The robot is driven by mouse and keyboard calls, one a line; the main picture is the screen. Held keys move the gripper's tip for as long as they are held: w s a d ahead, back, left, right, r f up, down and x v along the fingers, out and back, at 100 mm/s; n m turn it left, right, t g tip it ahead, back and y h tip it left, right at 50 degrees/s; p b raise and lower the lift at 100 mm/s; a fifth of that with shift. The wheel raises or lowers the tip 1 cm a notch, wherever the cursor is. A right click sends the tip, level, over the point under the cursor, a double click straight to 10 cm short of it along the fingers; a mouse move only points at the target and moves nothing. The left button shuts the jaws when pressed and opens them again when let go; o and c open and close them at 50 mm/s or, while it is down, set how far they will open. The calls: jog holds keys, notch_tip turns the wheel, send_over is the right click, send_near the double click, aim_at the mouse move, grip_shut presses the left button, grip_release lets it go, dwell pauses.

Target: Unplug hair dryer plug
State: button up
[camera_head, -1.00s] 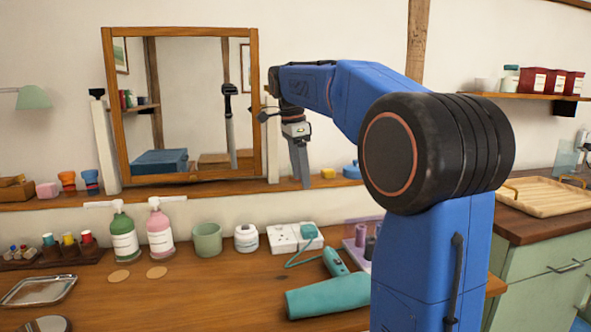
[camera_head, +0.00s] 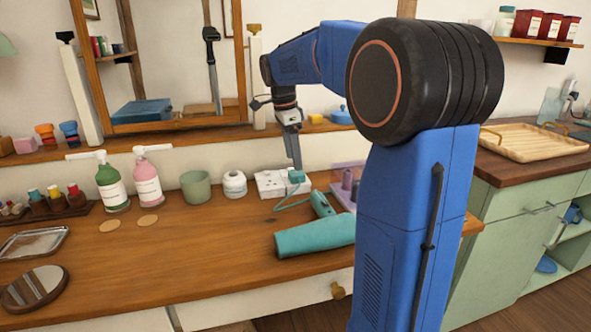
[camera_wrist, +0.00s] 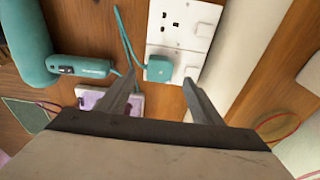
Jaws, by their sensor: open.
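The teal plug (camera_head: 296,177) sits in the right socket of the white double socket block (camera_head: 268,186), which lies on the wooden counter at the wall. In the wrist view the plug (camera_wrist: 159,69) is in the block's near socket, and the block (camera_wrist: 178,47) has another, empty socket beyond it. A teal cord (camera_wrist: 126,40) runs from the plug. The teal hair dryer (camera_head: 312,237) lies on the counter in front, its handle towards the block. My gripper (camera_head: 296,165) is open and empty, pointing down above the plug. In the wrist view its fingers (camera_wrist: 160,82) flank the plug's near side, apart from it.
A white jar (camera_head: 234,184), a green cup (camera_head: 195,187) and two pump bottles stand left of the block. A purple holder (camera_head: 345,190) stands close on the right. The wall shelf (camera_head: 200,137) with the mirror runs behind. The counter's front middle is clear.

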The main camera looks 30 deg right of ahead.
aim_at(295, 173)
jog(key=shift+s+d+f, duration=0.1)
jog(key=shift+d+f, duration=0.1)
jog(key=shift+f, duration=1.1)
jog(key=shift+d+f, duration=0.2)
jog(key=shift+f, duration=1.05)
jog(key=c, duration=1.2)
jog(key=shift+o, duration=0.2)
jog(key=shift+r, duration=2.8)
